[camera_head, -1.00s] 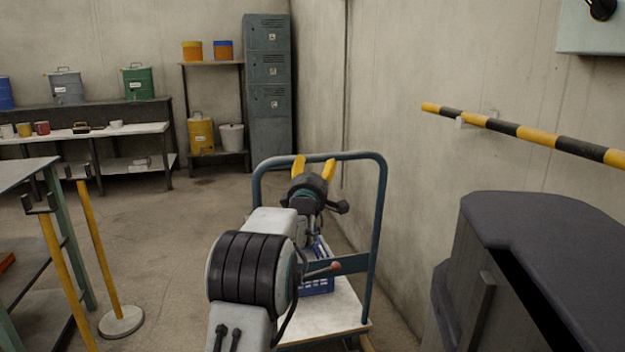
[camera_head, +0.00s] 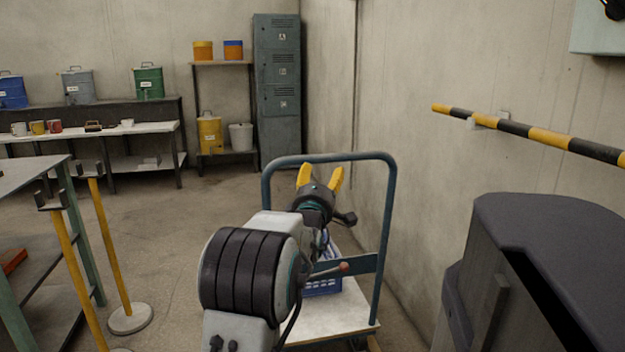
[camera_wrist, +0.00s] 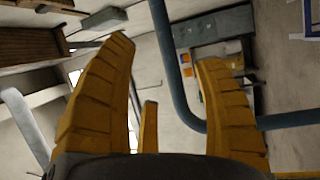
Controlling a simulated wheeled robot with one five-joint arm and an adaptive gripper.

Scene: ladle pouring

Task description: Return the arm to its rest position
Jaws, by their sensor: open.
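A blue crate (camera_head: 322,287) sits on the trolley's pale bed (camera_head: 345,318). A concrete wall with a striped bar (camera_head: 540,135) stands to the right. Yellow posts (camera_head: 107,240) and a table (camera_head: 25,175) are at left. Lockers (camera_head: 277,90) and shelves are at the back.

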